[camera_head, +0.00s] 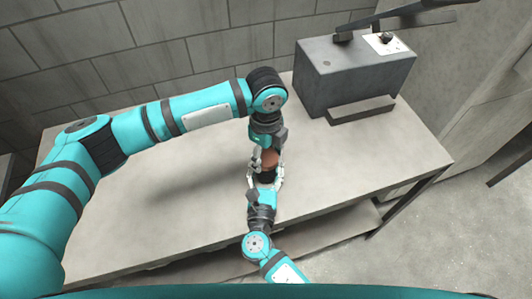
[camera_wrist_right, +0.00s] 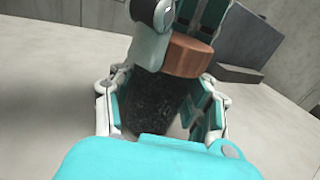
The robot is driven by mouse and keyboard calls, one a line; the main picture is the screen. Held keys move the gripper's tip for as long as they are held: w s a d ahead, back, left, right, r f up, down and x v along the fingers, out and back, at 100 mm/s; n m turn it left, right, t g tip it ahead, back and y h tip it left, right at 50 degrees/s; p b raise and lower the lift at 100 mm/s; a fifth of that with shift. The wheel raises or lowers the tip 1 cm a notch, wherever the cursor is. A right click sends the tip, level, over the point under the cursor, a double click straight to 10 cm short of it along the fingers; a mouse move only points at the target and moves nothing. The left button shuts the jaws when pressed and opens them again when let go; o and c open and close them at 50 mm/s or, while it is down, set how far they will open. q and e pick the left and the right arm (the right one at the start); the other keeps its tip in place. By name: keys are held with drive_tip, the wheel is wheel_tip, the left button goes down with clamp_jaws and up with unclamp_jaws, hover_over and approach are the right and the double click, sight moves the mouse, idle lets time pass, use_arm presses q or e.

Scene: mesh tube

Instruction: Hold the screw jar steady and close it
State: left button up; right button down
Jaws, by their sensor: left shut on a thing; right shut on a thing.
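The screw jar (camera_wrist_right: 158,105) has a dark, speckled body, seen between the right gripper's fingers in the right wrist view. In the head view little of it shows as a dark patch. Its reddish-brown lid (camera_wrist_right: 187,58) is directly above the jar body; I cannot tell if it is seated on the thread. The lid also shows in the head view (camera_head: 269,158). My left gripper (camera_head: 264,157) comes down from above and is shut on the lid. My right gripper (camera_head: 265,181) reaches in from the front and is shut on the jar body, its fingers on both sides.
The pale grey table (camera_head: 350,165) is clear around the grippers. A grey box-shaped machine (camera_head: 350,75) with a dark lever stands at the back right. A block wall runs behind the table.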

use_arm(q)
drive_tip(key=m, duration=1.2)
drive_tip(key=shift+m, duration=0.4)
drive_tip(key=o, duration=1.4)
drive_tip(key=shift+c, duration=0.2)
wheel_tip(320, 180, up, 12)
use_arm(e)
drive_tip(key=c, duration=0.5)
unclamp_jaws()
drive_tip(key=shift+s, duration=0.1)
